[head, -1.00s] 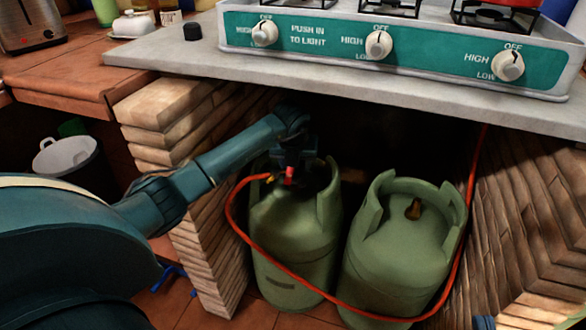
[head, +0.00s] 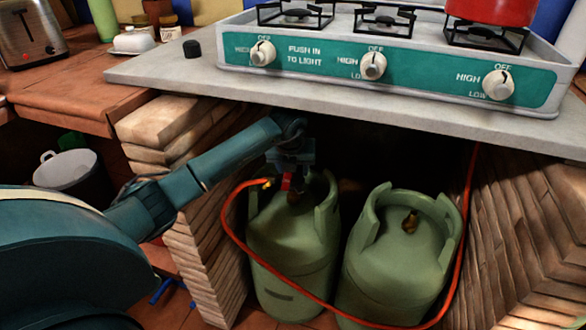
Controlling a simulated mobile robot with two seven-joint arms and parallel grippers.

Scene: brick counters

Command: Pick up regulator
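The regulator (head: 287,181) is a small red part with a brass hose end, above the top of the left green gas bottle (head: 290,245). An orange-red hose (head: 233,235) runs from it. My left gripper (head: 291,171) reaches down from above at the regulator and appears shut on it, though the fingers are dark and small. A dark valve shows just under the regulator; I cannot tell whether they touch. The right green bottle (head: 400,265) has a bare brass valve (head: 410,221). My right gripper is not in view.
The grey counter slab (head: 400,115) with the stove (head: 420,80) overhangs the bottles. A brick pillar (head: 205,250) stands left and a brick wall (head: 525,230) right. The hose loops in front of both bottles. A white bucket (head: 65,170) stands far left.

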